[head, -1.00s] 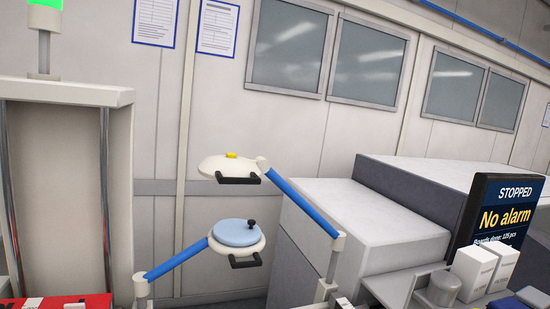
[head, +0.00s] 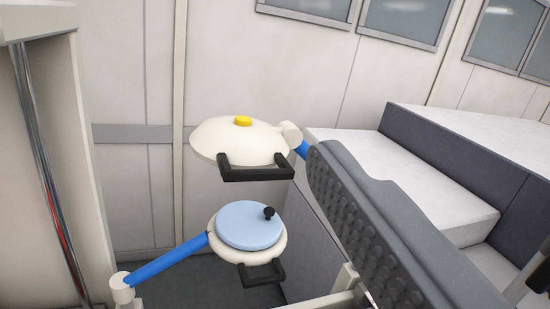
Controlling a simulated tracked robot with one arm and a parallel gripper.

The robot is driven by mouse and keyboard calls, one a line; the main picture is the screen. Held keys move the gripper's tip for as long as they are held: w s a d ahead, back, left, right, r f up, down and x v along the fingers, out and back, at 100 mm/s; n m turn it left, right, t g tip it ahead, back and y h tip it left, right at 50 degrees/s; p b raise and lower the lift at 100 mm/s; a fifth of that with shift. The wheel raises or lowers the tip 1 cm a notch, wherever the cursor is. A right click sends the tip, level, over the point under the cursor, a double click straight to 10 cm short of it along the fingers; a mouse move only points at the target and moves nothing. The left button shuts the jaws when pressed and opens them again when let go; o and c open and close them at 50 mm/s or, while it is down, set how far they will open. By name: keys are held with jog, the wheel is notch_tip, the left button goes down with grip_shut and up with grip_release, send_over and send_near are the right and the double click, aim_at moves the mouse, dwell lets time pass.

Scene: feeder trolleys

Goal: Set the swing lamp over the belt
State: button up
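Two round heads on blue swing arms stand ahead of me. The upper one is a white lamp-like head (head: 240,141) with a yellow button (head: 243,121) on top and a black handle (head: 257,174) at its front. Its blue arm runs right, behind my gripper. The lower one is a white head with a light blue lid (head: 248,225), a black knob and its own black handle (head: 262,274). Its blue arm (head: 168,259) runs to a post at left. One grey studded finger of my gripper (head: 385,225) shows, right of both handles and apart from them. No belt is recognisable.
A white-topped, dark-sided machine housing (head: 425,185) fills the right side. A pale cabinet (head: 85,170) stands at left. The wall (head: 240,60) is behind the heads. Free space lies in front of the two handles.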

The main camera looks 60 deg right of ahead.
jog(key=w+d+f+p, duration=0.25)
jog(key=d+f, duration=0.35)
jog(key=d, duration=0.3)
jog(key=m+y+p, duration=0.1)
jog(key=m+p, duration=0.1)
send_near(260, 178)
jog(key=p+x, duration=0.2)
jog(key=p, duration=0.1)
jog(key=p+x, duration=0.3)
jog(key=p, duration=0.1)
jog(key=shift+r, duration=0.2)
jog(key=shift+w+d+r+p, duration=0.1)
jog(key=shift+w+d+p, duration=0.1)
jog(key=shift+w+p, duration=0.3)
jog(key=shift+p+x, duration=0.6)
jog(key=shift+x, duration=0.3)
jog(key=shift+p+x, duration=0.95)
jog(key=shift+x, duration=0.05)
jog(key=shift+w+d+f+p, duration=0.3)
jog(key=shift+p, duration=0.05)
